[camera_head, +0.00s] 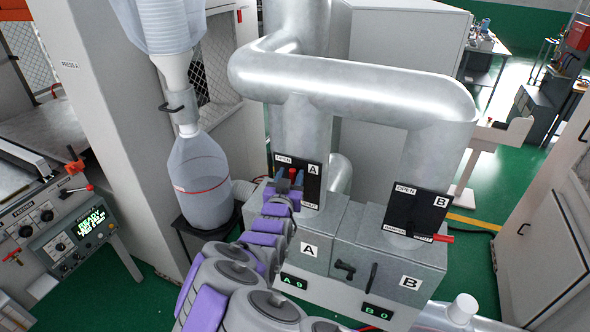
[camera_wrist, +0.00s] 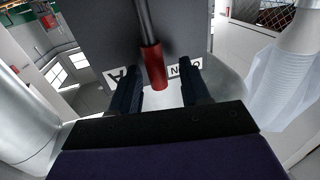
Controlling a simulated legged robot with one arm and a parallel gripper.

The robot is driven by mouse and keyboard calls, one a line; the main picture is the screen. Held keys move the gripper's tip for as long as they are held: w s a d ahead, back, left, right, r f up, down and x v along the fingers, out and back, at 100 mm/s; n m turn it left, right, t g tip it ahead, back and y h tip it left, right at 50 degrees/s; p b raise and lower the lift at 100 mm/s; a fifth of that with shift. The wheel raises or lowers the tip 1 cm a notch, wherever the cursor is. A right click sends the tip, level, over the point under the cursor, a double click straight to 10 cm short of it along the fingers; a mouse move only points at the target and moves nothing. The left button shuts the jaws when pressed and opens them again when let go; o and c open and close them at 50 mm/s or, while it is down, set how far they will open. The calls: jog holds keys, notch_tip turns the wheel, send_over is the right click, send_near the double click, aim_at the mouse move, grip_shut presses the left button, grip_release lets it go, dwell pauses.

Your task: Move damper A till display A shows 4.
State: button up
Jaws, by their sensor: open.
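Damper A's black plate (camera_head: 312,184) is on the left pipe, marked A and OPEN. Its red-tipped lever (camera_wrist: 153,68) shows in the wrist view, between the two dark fingers of my gripper (camera_wrist: 158,72), with gaps on both sides. My gripper is open. In the head view my gripper (camera_head: 290,180) is at the plate and hides much of the lever. Display A (camera_head: 293,283), on the grey box below, reads A 9 in green.
Damper B's plate (camera_head: 418,212) is on the right pipe, its red lever (camera_head: 435,238) pointing right. Display B (camera_head: 378,311) reads B 0. A clear hopper bottle (camera_head: 200,185) stands left of my arm. A thick silver pipe (camera_head: 350,82) crosses above.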

jog(key=shift+a, duration=0.3)
jog(key=shift+d, duration=0.6)
jog(key=c, duration=0.6)
jog(key=shift+a, duration=0.1)
grip_shut()
jog(key=shift+a, duration=0.15)
jog(key=shift+f, duration=0.1)
